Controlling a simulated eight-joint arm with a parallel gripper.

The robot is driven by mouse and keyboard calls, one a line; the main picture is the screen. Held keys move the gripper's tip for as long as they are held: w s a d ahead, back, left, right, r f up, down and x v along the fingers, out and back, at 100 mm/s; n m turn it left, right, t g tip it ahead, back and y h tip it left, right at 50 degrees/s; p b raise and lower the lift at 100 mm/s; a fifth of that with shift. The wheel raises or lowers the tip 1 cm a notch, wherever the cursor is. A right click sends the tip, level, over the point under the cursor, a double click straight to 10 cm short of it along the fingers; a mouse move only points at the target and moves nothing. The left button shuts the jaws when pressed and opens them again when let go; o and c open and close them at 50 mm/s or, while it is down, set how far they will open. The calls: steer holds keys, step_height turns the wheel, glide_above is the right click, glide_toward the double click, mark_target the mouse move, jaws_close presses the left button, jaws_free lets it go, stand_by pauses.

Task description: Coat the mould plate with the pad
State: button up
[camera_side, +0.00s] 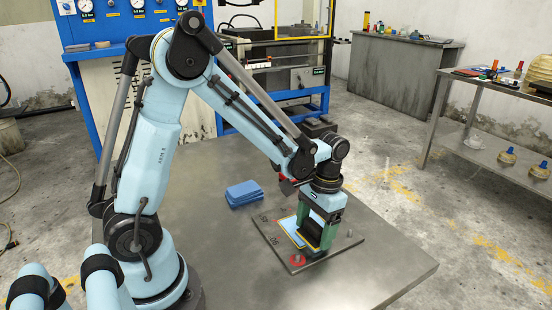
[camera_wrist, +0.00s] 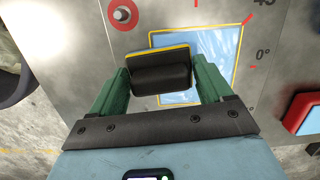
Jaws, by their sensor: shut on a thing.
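My gripper (camera_wrist: 161,85) is shut on a dark pad (camera_wrist: 161,73) with a yellow edge, held between its two green fingers. In the side view my gripper (camera_side: 315,232) points down at the mould plate, and the pad (camera_side: 311,234) is low over the plate's blue area. The mould plate (camera_side: 273,240) is a grey slab lying on the metal table. It also shows in the wrist view (camera_wrist: 75,42), with a glossy light-blue, yellow-outlined rectangle (camera_wrist: 217,50) partly hidden by the pad. I cannot tell whether the pad touches the plate.
A stack of blue blocks or sheets (camera_side: 244,193) lies on the table (camera_side: 215,215) behind the plate. A red round knob or pin (camera_side: 297,260) sits at the plate's near corner. A red-edged blue object (camera_wrist: 303,115) is at the right in the wrist view. The table's right front is clear.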

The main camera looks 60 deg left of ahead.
steer(key=shift+d, duration=0.15)
steer(key=shift+r, duration=3.5)
